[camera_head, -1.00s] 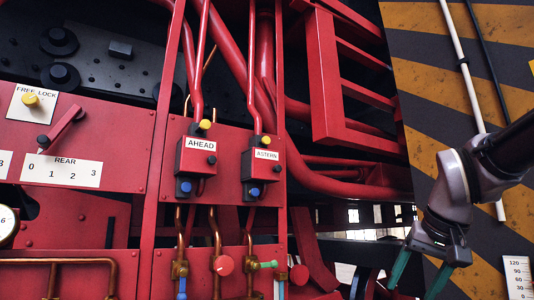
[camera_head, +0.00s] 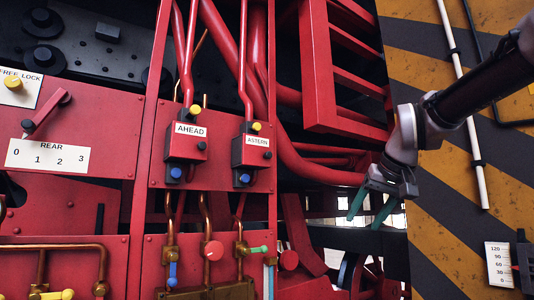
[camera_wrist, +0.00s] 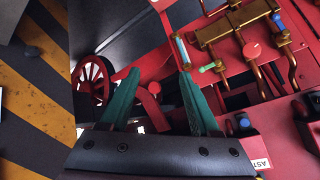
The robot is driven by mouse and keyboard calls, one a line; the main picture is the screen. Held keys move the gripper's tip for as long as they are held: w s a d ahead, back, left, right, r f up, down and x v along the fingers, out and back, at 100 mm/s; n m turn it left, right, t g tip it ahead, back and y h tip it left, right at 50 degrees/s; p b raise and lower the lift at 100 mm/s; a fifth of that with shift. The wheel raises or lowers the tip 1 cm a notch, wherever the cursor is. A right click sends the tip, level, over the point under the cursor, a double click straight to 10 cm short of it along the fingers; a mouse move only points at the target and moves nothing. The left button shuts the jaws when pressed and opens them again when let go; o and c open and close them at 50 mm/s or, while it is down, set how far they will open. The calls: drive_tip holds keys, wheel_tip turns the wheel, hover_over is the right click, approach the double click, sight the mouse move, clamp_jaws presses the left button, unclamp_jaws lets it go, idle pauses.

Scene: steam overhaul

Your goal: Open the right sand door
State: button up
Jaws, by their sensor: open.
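I cannot make out any sand door in either view. My gripper (camera_head: 366,218) has two green fingers, spread apart with nothing between them. In the head view it hangs at the right of the red machine, in front of the striped wall's left edge and right of the ASTERN box (camera_head: 251,152). In the wrist view the open fingers (camera_wrist: 160,76) point toward the red machine, with a red spoked wheel (camera_wrist: 92,80) beyond them on the left.
The AHEAD box (camera_head: 186,143) and a REAR lever (camera_head: 47,113) are on the red panels. Copper pipes with a red knob (camera_head: 212,250) and a green handle (camera_head: 257,250) sit below. A white pole (camera_head: 467,110) stands before the striped wall (camera_head: 450,240), right of my gripper.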

drive_tip(key=w+a+r+n+t+y, duration=0.1)
drive_tip(key=w+a+r+n, duration=0.15)
drive_tip(key=w+r, duration=0.3)
drive_tip(key=w+a+r+n+y, duration=0.1)
drive_tip(key=w+a+r, duration=0.3)
drive_tip(key=r, duration=0.2)
drive_tip(key=n+t+y, duration=0.2)
drive_tip(key=n, duration=0.3)
approach(270, 154)
drive_tip(key=x, duration=0.9)
drive_tip(key=shift+a+r, duration=0.1)
drive_tip(key=shift+c, duration=0.3)
clamp_jaws()
